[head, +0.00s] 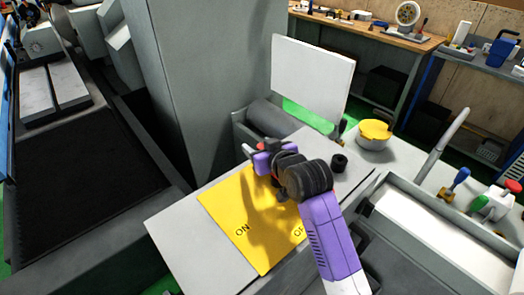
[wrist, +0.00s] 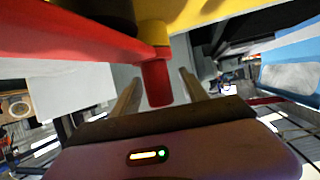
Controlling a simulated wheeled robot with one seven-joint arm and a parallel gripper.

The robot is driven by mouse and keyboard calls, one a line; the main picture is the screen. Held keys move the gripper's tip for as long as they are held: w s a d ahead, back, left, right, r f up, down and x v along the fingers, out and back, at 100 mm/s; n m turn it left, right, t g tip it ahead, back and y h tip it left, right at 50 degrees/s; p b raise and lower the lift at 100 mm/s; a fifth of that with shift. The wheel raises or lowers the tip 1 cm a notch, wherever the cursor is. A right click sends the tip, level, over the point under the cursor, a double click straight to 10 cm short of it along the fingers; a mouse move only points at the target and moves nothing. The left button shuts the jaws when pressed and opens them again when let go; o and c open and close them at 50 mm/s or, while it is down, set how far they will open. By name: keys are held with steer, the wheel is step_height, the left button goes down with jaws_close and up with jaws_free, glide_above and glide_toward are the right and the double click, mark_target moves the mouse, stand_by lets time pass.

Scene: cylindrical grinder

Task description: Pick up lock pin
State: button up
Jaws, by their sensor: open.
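In the wrist view a red cylindrical pin end (wrist: 157,82), which looks like the lock pin, sits between the two fingers of my gripper (wrist: 158,78). Gaps show on both sides of it, so the fingers are open around it and not closed on it. A red bar (wrist: 70,38) and a yellow part (wrist: 153,33) join at its upper end. In the head view my gripper (head: 254,153) is over the far edge of the yellow ON/OFF plate (head: 225,205). The arm hides most of the pin there; only small red bits show.
A grey machine column (head: 195,80) stands behind and left of my gripper. A white panel (head: 312,75) rises behind it. A black knob (head: 339,162) and a yellow-topped bowl (head: 374,133) are to the right. A workbench (head: 380,35) stands at the back.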

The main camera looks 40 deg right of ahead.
steer(key=shift+w+f, duration=0.1)
steer(key=shift+w, duration=0.1)
jaws_close()
stand_by(0.3)
